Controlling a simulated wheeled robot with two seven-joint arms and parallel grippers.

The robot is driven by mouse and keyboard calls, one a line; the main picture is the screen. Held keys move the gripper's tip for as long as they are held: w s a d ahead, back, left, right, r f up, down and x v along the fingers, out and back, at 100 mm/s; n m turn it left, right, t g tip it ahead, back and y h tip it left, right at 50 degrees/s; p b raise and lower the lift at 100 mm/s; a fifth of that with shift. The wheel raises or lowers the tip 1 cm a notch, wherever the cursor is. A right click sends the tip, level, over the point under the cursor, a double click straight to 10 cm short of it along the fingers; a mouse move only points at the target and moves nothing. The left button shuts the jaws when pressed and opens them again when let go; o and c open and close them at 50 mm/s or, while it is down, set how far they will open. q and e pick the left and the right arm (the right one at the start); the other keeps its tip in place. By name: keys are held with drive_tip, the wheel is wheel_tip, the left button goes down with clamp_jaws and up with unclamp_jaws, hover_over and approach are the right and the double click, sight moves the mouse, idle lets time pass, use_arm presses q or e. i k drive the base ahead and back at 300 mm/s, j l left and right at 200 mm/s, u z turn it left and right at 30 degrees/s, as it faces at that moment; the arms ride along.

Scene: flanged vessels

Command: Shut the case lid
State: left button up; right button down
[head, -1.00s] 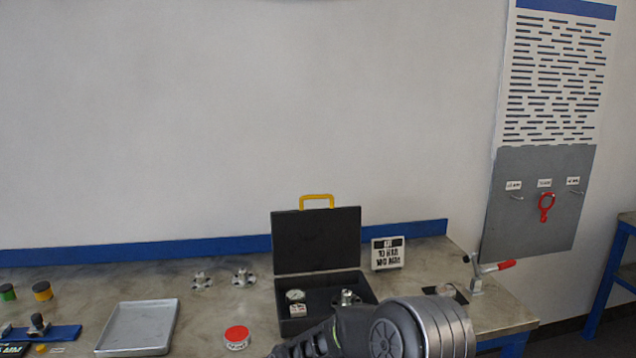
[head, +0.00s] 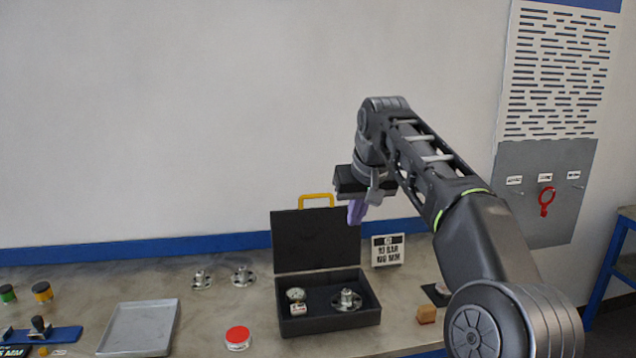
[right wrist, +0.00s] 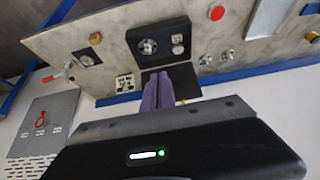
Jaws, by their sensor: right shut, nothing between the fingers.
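The black case (head: 330,318) stands on the bench with its lid (head: 310,240) raised upright at the back. A yellow handle (head: 316,197) is on the lid's top edge. In the case lie a gauge (head: 296,295), a small white labelled block (head: 298,309) and a metal flanged part (head: 346,300). My right gripper (head: 357,212) is shut and empty, above the case near the lid's upper right corner. In the right wrist view its purple fingers (right wrist: 170,90) overlap the lid; I cannot tell if they touch it. My left gripper is out of view.
A label stand (head: 387,251) stands right of the lid. A wooden block (head: 427,314) lies farther right.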

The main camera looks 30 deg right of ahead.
sight(303, 240)
drive_tip(key=i+l, duration=0.25)
drive_tip(key=i, duration=0.2)
drive_tip(key=i+l, duration=0.2)
drive_tip(key=i, duration=0.2)
drive_tip(key=i+l, duration=0.25)
drive_tip(key=i, duration=0.2)
